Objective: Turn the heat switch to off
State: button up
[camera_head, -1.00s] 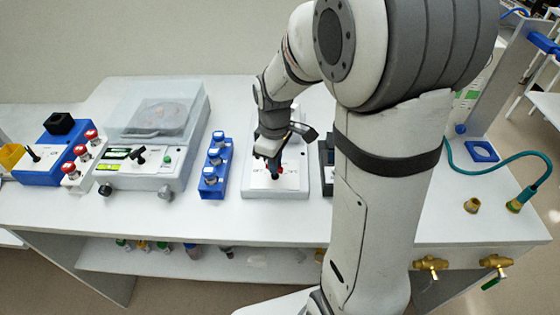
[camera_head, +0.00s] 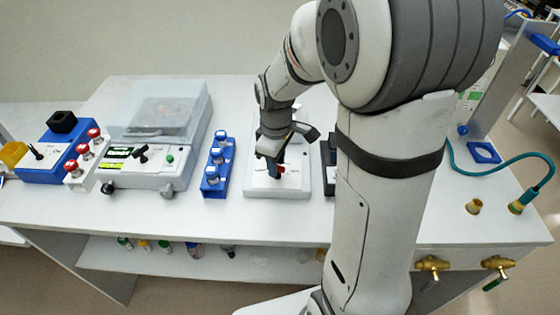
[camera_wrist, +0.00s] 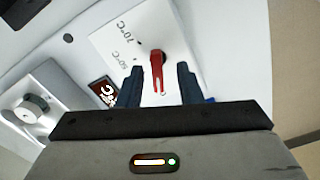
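The heat switch is a red lever knob (camera_wrist: 157,62) with a white stripe, on a white panel (camera_wrist: 128,42) marked 50°C and 70°C. In the wrist view its striped end points down toward my gripper (camera_wrist: 160,84). The fingers are open, one on each side of the lever, with a gap on both sides. In the head view my gripper (camera_head: 273,168) is low over the front of the white heater unit (camera_head: 298,188). A bit of red (camera_head: 281,171) shows beside the fingers; the rest of the switch is hidden there. Any off mark is not readable.
A blue rack with vials (camera_head: 216,178) stands left of the unit, and a clear-lidded instrument (camera_head: 160,115) beyond it. A black device (camera_head: 329,165) stands close on the right, partly behind my arm. A grey round knob (camera_wrist: 32,107) shows left in the wrist view.

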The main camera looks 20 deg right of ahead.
notch_tip(320, 180, up, 8)
jog(key=shift+f, duration=0.15)
dwell(0.8)
jog(key=s+d+r+m+t, duration=0.1)
jog(key=s+m+t, duration=0.1)
jog(key=s+m, duration=0.8)
jog(key=shift+s+d+r+t, duration=0.15)
jog(key=shift+s+r+t, duration=0.25)
jog(key=shift+s, duration=1.7)
